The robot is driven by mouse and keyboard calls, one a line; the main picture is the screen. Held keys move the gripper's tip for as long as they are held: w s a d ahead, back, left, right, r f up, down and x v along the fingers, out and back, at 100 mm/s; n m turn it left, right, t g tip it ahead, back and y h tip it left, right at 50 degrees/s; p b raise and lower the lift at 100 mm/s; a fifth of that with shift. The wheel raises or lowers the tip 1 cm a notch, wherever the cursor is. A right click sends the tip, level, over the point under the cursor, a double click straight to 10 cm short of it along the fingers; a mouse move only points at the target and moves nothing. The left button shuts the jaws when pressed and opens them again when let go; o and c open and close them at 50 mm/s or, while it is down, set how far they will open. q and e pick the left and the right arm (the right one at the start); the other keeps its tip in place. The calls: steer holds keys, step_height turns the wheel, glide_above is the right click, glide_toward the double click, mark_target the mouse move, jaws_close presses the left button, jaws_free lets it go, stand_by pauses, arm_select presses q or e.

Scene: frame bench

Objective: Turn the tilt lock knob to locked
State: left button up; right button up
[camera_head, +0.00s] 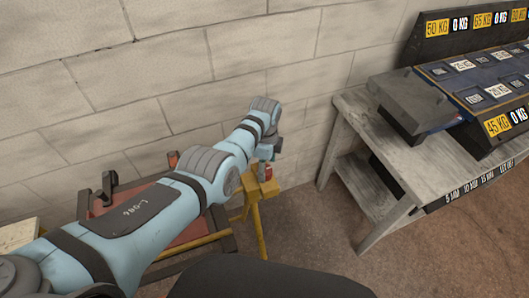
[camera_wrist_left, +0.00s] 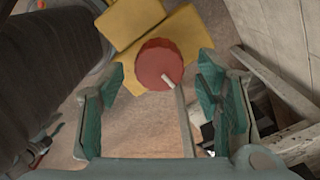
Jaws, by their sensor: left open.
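The round red knob (camera_wrist_left: 158,62) sits on a yellow bracket (camera_wrist_left: 132,22) in the left wrist view. A thin pale bar (camera_wrist_left: 184,118) runs from its near edge down between my fingers. The knob also shows in the head view as a small red spot (camera_head: 266,169) on the yellow frame (camera_head: 263,188), partly hidden by my gripper. My left gripper (camera_wrist_left: 161,80) is open, with its teal fingers to either side of the knob's near side, and holds nothing. It also shows small in the head view (camera_head: 268,153). I cannot read any lock mark.
A grey workbench (camera_head: 360,120) with a dark weight rack (camera_head: 470,85) stands at the right. A block wall (camera_head: 170,60) is close behind my left arm. A red and yellow frame bench (camera_head: 190,235) lies below the arm. The brown floor (camera_head: 320,240) is clear between.

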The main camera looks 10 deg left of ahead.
arm_select(q)
step_height(320, 180, up, 10)
steer(key=shift+s+r, duration=0.2)
stand_by(0.3)
